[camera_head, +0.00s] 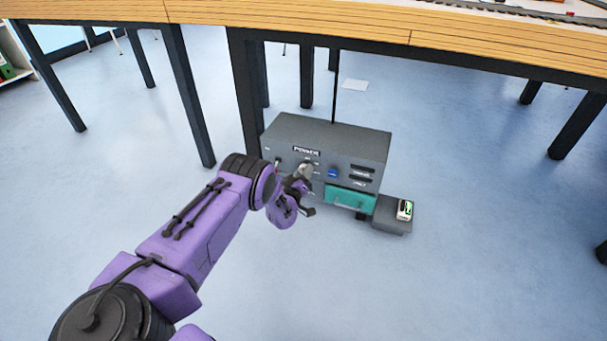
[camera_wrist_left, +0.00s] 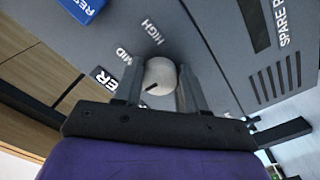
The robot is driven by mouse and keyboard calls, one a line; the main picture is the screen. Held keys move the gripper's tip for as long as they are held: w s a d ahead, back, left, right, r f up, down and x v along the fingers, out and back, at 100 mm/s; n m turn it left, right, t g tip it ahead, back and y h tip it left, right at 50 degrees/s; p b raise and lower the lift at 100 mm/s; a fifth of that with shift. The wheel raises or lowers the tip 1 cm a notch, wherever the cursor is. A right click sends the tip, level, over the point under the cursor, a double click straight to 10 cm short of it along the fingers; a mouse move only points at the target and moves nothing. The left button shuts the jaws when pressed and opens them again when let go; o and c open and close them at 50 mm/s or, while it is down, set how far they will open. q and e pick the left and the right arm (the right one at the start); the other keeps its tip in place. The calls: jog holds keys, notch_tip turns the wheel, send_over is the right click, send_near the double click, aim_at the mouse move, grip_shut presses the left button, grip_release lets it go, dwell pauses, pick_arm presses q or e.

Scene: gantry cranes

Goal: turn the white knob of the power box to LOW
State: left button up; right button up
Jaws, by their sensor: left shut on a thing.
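The dark grey power box (camera_head: 335,136) stands on the floor under the table. Its white knob (camera_head: 307,168) is on the front panel, and it shows large in the left wrist view (camera_wrist_left: 161,72). My left gripper (camera_head: 301,176) is shut on the knob, with one finger on either side (camera_wrist_left: 160,92). A black mark on the knob points to the lower left in the wrist view. The labels HIGH (camera_wrist_left: 154,31) and MID (camera_wrist_left: 124,57) show beside the knob. I see no LOW label; the gripper may cover it. My right gripper is not in view.
A blue button (camera_head: 333,172) sits right of the knob, with a teal drawer (camera_head: 350,199) below it. A small grey block (camera_head: 391,218) with a green-lit device (camera_head: 404,210) stands at right. The floor in front is clear.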

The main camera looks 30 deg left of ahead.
pick_arm(q)
jog(key=shift+n, duration=0.5)
jog(key=o, duration=1.1)
jog(key=shift+c, duration=0.2)
jog(key=p+v, duration=0.5)
jog(key=v, duration=0.5)
jog(key=shift+s, duration=0.3)
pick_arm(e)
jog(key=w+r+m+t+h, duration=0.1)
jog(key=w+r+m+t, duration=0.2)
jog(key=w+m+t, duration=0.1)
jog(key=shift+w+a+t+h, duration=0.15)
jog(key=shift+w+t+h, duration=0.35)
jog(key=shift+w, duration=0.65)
pick_arm(q)
jog(key=shift+p, duration=0.3)
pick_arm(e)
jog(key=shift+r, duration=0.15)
